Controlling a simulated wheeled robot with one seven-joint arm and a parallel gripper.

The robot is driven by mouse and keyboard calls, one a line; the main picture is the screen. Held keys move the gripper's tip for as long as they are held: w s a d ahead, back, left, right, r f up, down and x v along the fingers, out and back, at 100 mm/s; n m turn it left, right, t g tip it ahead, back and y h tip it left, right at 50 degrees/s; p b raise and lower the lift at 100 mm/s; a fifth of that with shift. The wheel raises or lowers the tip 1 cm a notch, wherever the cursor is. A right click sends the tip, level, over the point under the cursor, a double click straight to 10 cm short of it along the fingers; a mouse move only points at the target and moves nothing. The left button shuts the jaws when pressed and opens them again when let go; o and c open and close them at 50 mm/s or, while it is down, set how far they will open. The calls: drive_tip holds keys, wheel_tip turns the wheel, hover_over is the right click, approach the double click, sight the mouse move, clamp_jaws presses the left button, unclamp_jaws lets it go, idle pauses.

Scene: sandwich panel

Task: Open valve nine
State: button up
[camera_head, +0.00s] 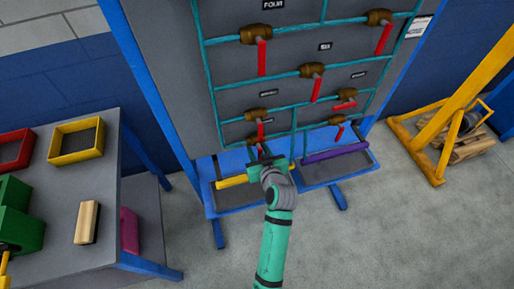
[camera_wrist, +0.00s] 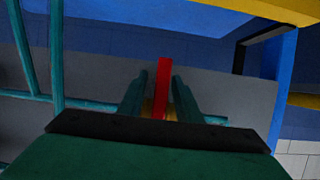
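The panel (camera_head: 185,70) carries several brass valves with red handles on teal pipes. The labels "FOUR" (camera_head: 273,4) and "SIX" (camera_head: 325,46) are readable; I cannot read a "nine" label. My gripper (camera_head: 262,155) is at the lower left valve, whose red handle (camera_head: 261,130) hangs down just above it. In the wrist view, a red handle (camera_wrist: 163,85) stands between my two fingers (camera_wrist: 160,100). The fingers are apart, with a gap on the left of the handle and the right finger very close to it. The valve body is mostly hidden there.
Another low valve with a red handle (camera_head: 340,133) is to the right. A yellow bar (camera_head: 232,182) and a purple bar (camera_head: 335,153) lie at the panel's foot. A grey table (camera_head: 60,180) stands left, and a yellow frame (camera_head: 437,140) right. The front floor is clear.

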drive_tip(key=shift+c, duration=0.7)
clamp_jaws()
drive_tip(key=shift+s+a+m+g+y, duration=0.25)
drive_tip(key=shift+a+m+y, duration=0.2)
drive_tip(key=shift+m+y, duration=0.4)
drive_tip(key=shift+o, duration=0.7)
unclamp_jaws()
drive_tip(key=v, duration=1)
drive_tip(key=shift+s+r, duration=0.25)
drive_tip(key=shift+s, duration=0.1)
